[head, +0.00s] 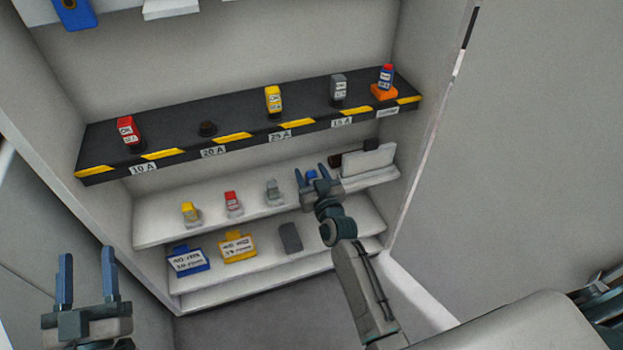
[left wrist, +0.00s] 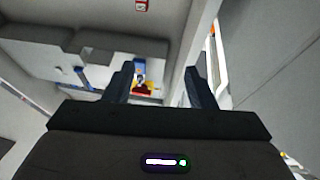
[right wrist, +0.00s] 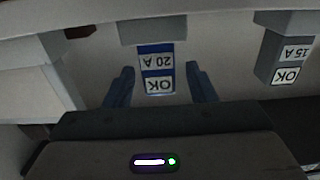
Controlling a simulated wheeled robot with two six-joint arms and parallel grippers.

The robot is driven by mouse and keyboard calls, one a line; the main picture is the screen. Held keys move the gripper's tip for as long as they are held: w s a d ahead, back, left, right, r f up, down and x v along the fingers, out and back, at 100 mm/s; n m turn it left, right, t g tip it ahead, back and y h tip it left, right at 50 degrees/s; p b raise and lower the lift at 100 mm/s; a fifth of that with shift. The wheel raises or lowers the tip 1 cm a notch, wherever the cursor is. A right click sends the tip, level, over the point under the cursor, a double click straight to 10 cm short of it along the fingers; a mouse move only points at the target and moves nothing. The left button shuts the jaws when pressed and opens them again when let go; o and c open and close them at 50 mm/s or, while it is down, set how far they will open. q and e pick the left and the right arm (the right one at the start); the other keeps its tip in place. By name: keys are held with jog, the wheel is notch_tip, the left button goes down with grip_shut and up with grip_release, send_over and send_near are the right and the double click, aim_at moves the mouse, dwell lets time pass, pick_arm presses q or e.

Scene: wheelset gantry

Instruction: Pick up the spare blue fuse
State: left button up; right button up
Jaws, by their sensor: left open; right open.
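The spare blue fuse (head: 312,175) stands on the white middle shelf, partly hidden by my right gripper (head: 311,171). In the right wrist view the blue fuse (right wrist: 155,68) shows upside down, with a white "OK 20 A" label, and lies between the two fingers in the picture. My right gripper (right wrist: 160,72) is open, and no finger visibly presses on the fuse. My left gripper (head: 88,258) is open and empty at the lower left, far from the fuse.
The black shelf (head: 240,118) above carries red, yellow and grey fuses and an empty socket (head: 207,129) at 20 A. A grey 15 A fuse (right wrist: 284,52) stands beside the blue one. A white box (head: 368,160) is to its right. Tags (head: 238,247) lie below.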

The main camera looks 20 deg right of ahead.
aim_at(312, 174)
jog(key=c, duration=1.1)
jog(key=shift+r, duration=0.1)
notch_tip(312, 174, up, 3)
jog(key=shift+f+p, duration=0.1)
jog(key=shift+p, duration=1.1)
notch_tip(312, 174, up, 2)
jog(key=shift+r+p, duration=0.25)
jog(key=shift+p, duration=0.5)
jog(key=shift+r+p, duration=0.4)
jog(key=shift+r, duration=0.45)
pick_arm(q)
jog(key=s+f+g, duration=0.4)
jog(key=f+g, duration=0.3)
jog(key=f, duration=0.1)
jog(key=s+d+f+g, duration=0.1)
jog(key=s+f+g, duration=0.4)
jog(key=f+g, duration=0.2)
jog(key=shift+s+f+p, duration=0.25)
jog(key=shift+f+p, duration=0.15)
jog(key=shift+f, duration=0.9)
pick_arm(e)
jog(key=shift+r, duration=1.4)
